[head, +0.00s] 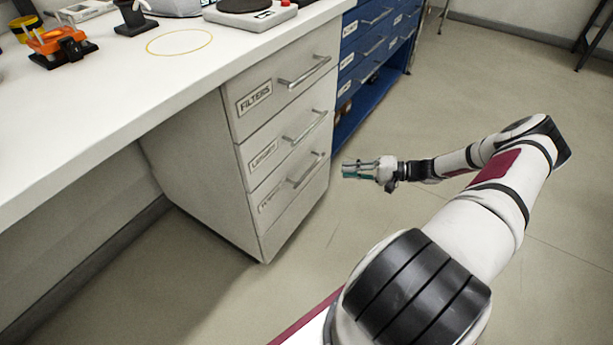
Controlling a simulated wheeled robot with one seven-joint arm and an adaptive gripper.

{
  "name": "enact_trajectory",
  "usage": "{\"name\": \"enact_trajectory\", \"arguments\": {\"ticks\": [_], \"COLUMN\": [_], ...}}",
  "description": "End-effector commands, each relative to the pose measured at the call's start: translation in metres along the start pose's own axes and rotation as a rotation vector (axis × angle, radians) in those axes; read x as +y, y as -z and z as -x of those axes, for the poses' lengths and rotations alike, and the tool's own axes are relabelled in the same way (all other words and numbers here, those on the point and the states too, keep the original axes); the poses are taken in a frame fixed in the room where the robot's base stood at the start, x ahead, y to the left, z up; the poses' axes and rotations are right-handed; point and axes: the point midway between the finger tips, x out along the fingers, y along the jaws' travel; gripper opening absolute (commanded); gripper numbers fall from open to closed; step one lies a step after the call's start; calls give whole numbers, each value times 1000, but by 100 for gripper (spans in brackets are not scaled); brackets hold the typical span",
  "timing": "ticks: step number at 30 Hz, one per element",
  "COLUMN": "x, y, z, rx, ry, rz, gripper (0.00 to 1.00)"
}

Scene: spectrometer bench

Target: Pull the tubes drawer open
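A white drawer unit (215,165) stands under the bench with three closed drawers, each with a bar handle. The top drawer (262,92) is labelled FILTERS. The labels on the middle drawer (262,160) and bottom drawer (268,208) are too small to read surely, so I cannot tell which one is the tubes drawer. My gripper (346,169) points left toward the unit, at about the picture height of the bottom handle (308,171) and apart from it to the right. Its teal fingers look spread, with nothing between them.
A blue cabinet (372,45) with several drawers and an open lower shelf stands beyond the white unit. The white benchtop (110,110) holds an orange device (60,45) and a hotplate-like instrument (250,12). The floor (300,262) before the drawers is clear.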

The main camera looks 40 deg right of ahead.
Motion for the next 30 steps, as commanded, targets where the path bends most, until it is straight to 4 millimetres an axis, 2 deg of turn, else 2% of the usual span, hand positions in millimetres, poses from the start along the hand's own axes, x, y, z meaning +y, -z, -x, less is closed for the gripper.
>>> {"name": "enact_trajectory", "arguments": {"ticks": [5,18,24,30], "x": [0,0,0,-1], "y": [-1,-2,-2,-1], "z": [-26,-108,-129,-134], "rx": [-5,-5,-5,-3], "ry": [2,0,-1,-2], "rz": [-1,-1,0,0], "gripper": [18,18,18,18]}}
